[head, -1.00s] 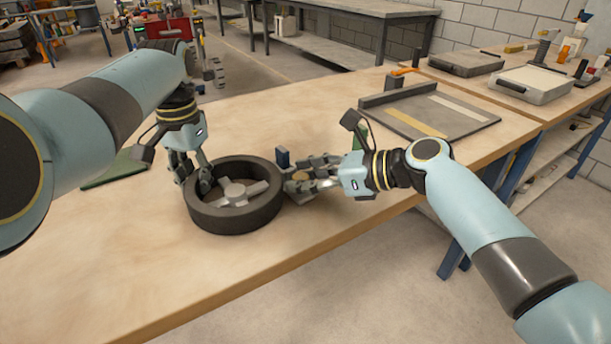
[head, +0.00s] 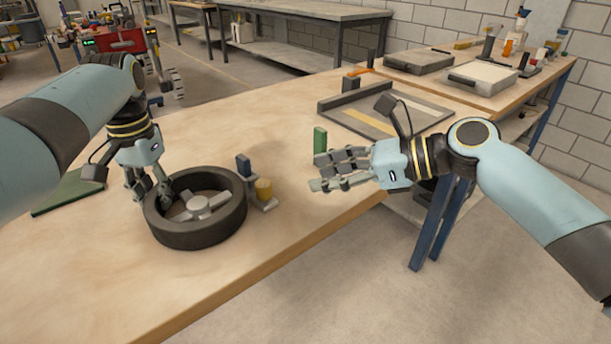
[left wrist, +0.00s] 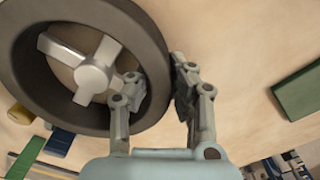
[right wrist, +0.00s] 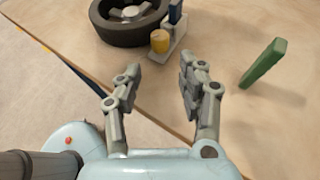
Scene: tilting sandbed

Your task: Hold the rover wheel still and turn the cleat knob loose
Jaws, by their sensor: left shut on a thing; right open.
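The rover wheel (head: 225,222), a dark tyre with grey spokes, lies flat on the workbench. It also shows in the left wrist view (left wrist: 152,55). My left gripper (head: 151,198) is shut on the wheel's rim at its left side, one finger inside and one outside, as the left wrist view shows (left wrist: 150,95). A yellow knob (head: 264,188) sits on a small grey bracket just right of the wheel, beside a blue upright block (head: 243,165). The right wrist view shows the knob (right wrist: 159,41) beyond my right gripper (right wrist: 158,75). That gripper (head: 318,172) is open and empty, right of the knob.
A green upright block (head: 320,142) stands near my right gripper. A green flat piece (head: 68,192) lies left of the wheel. A grey tray (head: 440,118) is at the bench's far right. The bench's front edge runs close to the wheel. Bare wood lies behind the wheel.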

